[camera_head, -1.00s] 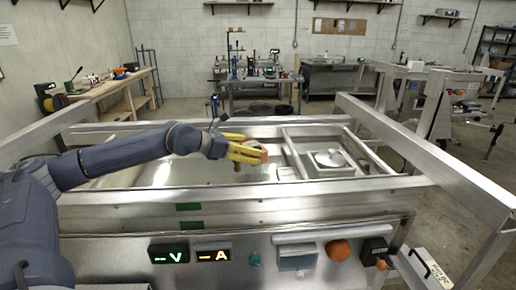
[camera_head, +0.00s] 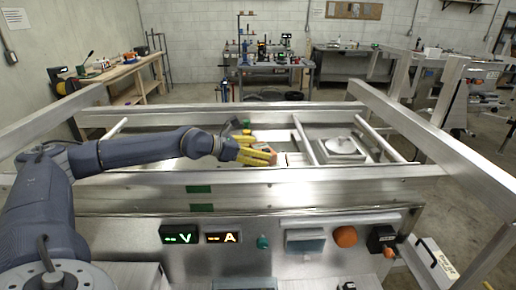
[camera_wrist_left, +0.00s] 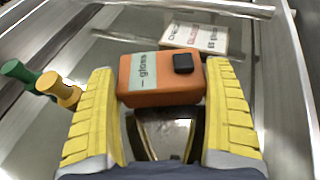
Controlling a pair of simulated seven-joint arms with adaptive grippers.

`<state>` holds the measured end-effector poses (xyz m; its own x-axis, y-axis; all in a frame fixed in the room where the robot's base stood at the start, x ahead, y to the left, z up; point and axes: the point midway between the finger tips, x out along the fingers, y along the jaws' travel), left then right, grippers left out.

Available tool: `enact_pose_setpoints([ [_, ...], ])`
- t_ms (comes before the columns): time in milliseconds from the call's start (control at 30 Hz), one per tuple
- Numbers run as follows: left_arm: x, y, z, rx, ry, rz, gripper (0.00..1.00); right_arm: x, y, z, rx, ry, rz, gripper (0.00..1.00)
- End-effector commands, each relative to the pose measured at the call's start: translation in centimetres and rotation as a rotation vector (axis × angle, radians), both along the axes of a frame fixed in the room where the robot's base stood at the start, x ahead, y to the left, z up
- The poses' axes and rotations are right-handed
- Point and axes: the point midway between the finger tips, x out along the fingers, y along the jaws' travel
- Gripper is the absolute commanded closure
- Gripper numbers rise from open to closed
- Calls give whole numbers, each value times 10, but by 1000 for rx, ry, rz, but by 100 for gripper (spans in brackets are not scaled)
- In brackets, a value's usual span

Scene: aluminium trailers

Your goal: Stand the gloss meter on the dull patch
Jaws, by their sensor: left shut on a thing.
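The gloss meter (camera_wrist_left: 160,82) is an orange box with a pale label reading "gloss" and a black square on top. In the left wrist view it sits between the yellow fingers of my left gripper (camera_wrist_left: 161,95), which is shut on it. In the head view my left gripper (camera_head: 270,154) is low inside the metal tank, near its front wall, and mostly covers the meter. I cannot make out the dull patch, and whether the meter touches the surface below is unclear. My right gripper is not in view.
A printed card (camera_wrist_left: 195,37) lies just beyond the meter. Green (camera_wrist_left: 22,75) and yellow (camera_wrist_left: 58,90) handled pieces are left of the fingers. A square metal plate with a round lid (camera_head: 341,147) sits right of a crossbar. The tank's front wall (camera_head: 300,182) carries meters and knobs below.

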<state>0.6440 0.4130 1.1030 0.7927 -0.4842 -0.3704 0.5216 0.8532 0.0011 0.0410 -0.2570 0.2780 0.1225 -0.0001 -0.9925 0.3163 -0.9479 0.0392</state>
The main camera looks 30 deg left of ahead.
Motion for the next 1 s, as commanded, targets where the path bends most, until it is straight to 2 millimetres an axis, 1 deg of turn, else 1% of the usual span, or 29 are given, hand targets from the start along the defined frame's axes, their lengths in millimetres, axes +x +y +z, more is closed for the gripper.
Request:
enact_pose_setpoints([
  [600, 0, 0, -2, 0, -1, 0, 52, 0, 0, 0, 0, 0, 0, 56],
  [1000, 0, 0, -8, 0, 0, 0, 52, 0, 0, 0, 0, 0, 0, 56],
])
